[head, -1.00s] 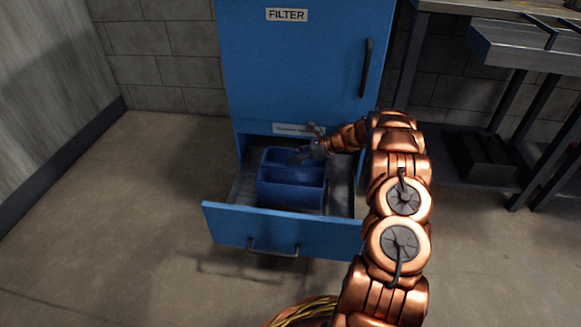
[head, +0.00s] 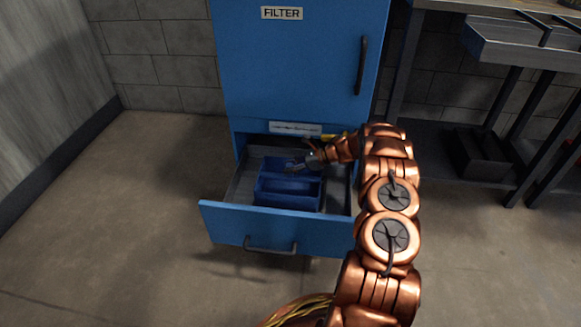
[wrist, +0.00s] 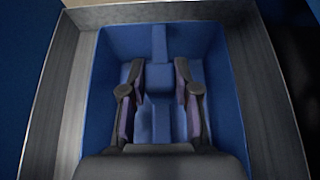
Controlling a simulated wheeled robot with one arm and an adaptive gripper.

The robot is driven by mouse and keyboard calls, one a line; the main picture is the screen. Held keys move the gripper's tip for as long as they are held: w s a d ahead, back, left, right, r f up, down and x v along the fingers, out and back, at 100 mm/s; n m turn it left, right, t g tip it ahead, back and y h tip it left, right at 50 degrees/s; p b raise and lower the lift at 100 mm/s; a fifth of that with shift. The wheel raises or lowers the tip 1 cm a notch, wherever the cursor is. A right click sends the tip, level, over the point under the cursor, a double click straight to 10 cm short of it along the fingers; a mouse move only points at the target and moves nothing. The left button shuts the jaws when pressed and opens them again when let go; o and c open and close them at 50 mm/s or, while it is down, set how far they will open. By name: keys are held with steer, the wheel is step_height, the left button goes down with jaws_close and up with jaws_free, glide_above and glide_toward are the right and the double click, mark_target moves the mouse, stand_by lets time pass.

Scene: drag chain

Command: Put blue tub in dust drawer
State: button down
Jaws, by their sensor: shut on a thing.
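The blue tub (head: 287,193) is inside the pulled-out blue dust drawer (head: 232,227) at the bottom of the cabinet. It looks upright and low between the drawer walls; whether it touches the floor of the drawer I cannot tell. My gripper (head: 296,166) reaches into the tub from the right and is shut on its middle divider. In the wrist view my fingers (wrist: 160,95) stand on either side of the blue divider, inside the tub walls (wrist: 108,52). The grey drawer lining (wrist: 265,95) shows around the tub, with a gap on the right.
The blue cabinet (head: 290,75) with a FILTER label and closed upper door stands behind the drawer. A metal workbench (head: 520,45) is at the right, with a dark box (head: 482,152) below it. The floor (head: 120,215) left of the drawer is clear.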

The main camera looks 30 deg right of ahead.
steer(key=c, duration=0.9)
jaws_free()
steer(key=shift+f, duration=0.1)
steer(key=shift+o, duration=0.2)
steer(key=p+v, duration=0.4)
steer(key=v, duration=0.8)
